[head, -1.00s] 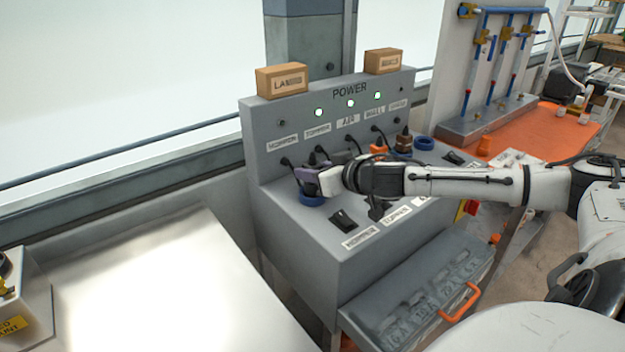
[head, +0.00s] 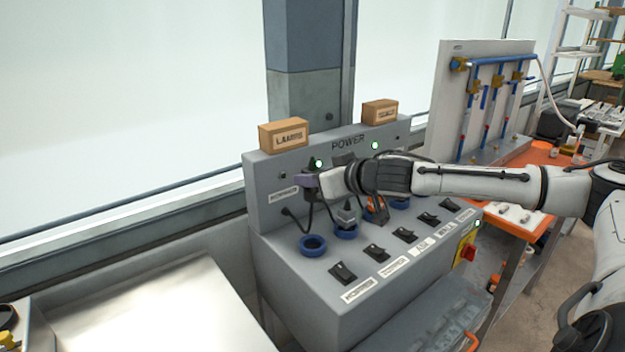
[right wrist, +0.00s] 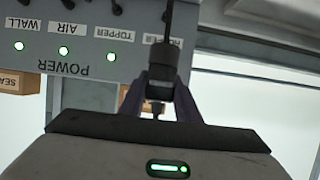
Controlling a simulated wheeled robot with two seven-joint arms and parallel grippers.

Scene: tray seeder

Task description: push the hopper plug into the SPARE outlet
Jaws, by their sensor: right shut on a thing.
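My right gripper (head: 309,182) is shut on the black hopper plug (right wrist: 158,62), holding it in front of the upright POWER panel (head: 268,168). In the right wrist view the plug sits between the purple fingers, with its cord running up out of the picture. In the head view the gripper is above the sloping deck, clear of the leftmost blue outlet ring (head: 313,246), which is empty. The SPARE outlet cannot be made out; my right forearm covers the deck's back right part. My left gripper is not in view.
A grey plug (head: 347,214) stands in the second blue ring, and an orange plug (head: 379,212) is beside it. Several black switches (head: 376,252) line the deck's front. Small boxes (head: 284,134) sit on the panel top. A bare metal table (head: 150,310) is at front left.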

